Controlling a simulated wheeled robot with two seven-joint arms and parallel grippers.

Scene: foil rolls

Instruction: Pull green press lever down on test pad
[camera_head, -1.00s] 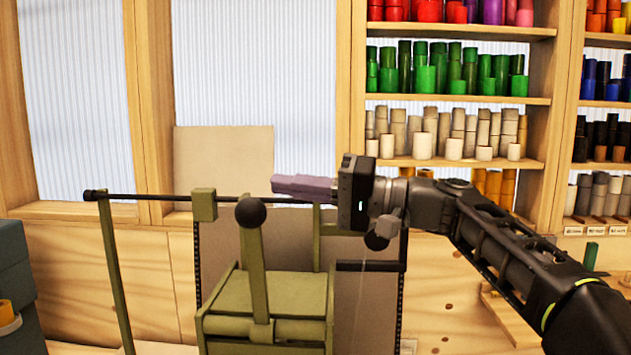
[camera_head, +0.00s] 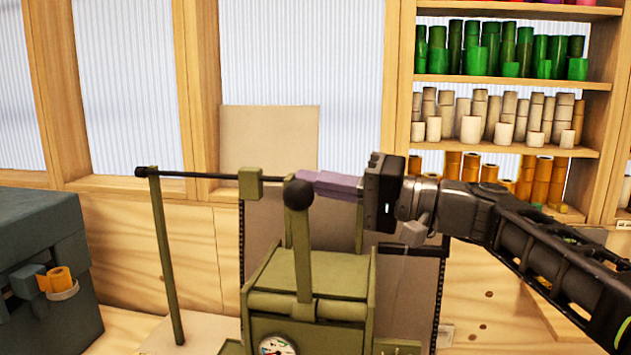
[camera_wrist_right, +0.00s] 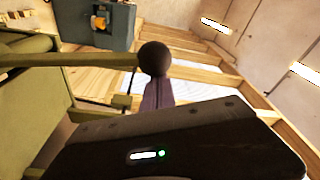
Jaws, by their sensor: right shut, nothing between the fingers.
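The green press (camera_head: 310,275) stands in the middle of the head view. Its green lever (camera_head: 303,255) stands upright with a dark ball knob (camera_head: 298,194) on top. My right gripper (camera_head: 312,183) comes in from the right, with its purple fingers shut and empty. In the right wrist view the knob (camera_wrist_right: 154,58) sits at the end of the purple fingers (camera_wrist_right: 158,93), and the lever (camera_wrist_right: 70,60) runs off to the left. My left gripper is out of view. No test pad is distinguishable.
A dark bar on a green post (camera_head: 165,255) extends left from the press top. A grey-blue box (camera_head: 45,240) with an orange roll (camera_head: 60,279) stands at left. Shelves of coloured rolls (camera_head: 500,85) are behind at right. A round dial (camera_head: 277,346) is at the press front.

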